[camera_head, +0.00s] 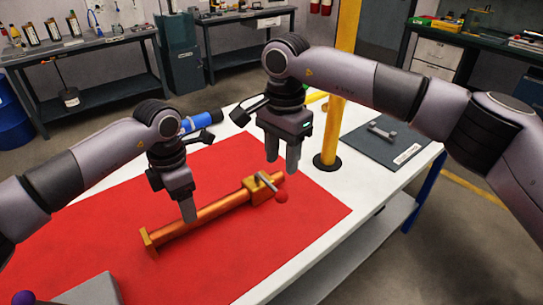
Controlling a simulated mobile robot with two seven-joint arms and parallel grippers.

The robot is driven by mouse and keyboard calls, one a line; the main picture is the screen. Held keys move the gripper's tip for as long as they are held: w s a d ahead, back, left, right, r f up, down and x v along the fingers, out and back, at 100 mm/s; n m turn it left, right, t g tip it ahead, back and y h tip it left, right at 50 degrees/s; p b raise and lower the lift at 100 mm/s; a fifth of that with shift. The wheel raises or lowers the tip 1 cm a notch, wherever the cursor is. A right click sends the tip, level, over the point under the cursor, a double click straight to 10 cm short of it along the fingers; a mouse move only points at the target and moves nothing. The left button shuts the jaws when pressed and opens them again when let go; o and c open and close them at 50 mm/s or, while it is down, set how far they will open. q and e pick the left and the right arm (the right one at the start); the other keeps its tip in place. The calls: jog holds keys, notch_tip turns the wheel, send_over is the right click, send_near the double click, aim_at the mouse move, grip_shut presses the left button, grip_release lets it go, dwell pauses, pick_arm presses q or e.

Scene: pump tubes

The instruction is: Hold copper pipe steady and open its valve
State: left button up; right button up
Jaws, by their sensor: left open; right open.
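A copper pipe (217,209) lies on a red mat (240,250), running from lower left to upper right. It has a square flange at its near left end. My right gripper (282,164) is open and empty above and beyond the valve, apart from the lever.
A yellow post (338,120) stands on the white table (345,180) right of the mat. A dark tray (385,140) with a grey part lies at the right. A blue cylinder (200,122) is behind my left gripper. A grey block (92,291) is at the front left.

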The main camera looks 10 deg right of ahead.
aim_at(221, 207)
pick_arm(q)
jog(key=shift+f, duration=3.55)
pick_arm(e)
jog(key=shift+d+r, duration=0.1)
pick_arm(q)
jog(key=shift+c, duration=0.3)
grip_shut()
pick_arm(e)
grip_shut()
jog(key=s+a+r+n+t+h, duration=0.1)
jog(key=s+a+n+t, duration=0.2)
jog(key=s, duration=0.6)
jog(key=shift+a+r+n+h, duration=0.4)
jog(key=shift+a+n, duration=0.4)
jog(key=shift+a, duration=0.25)
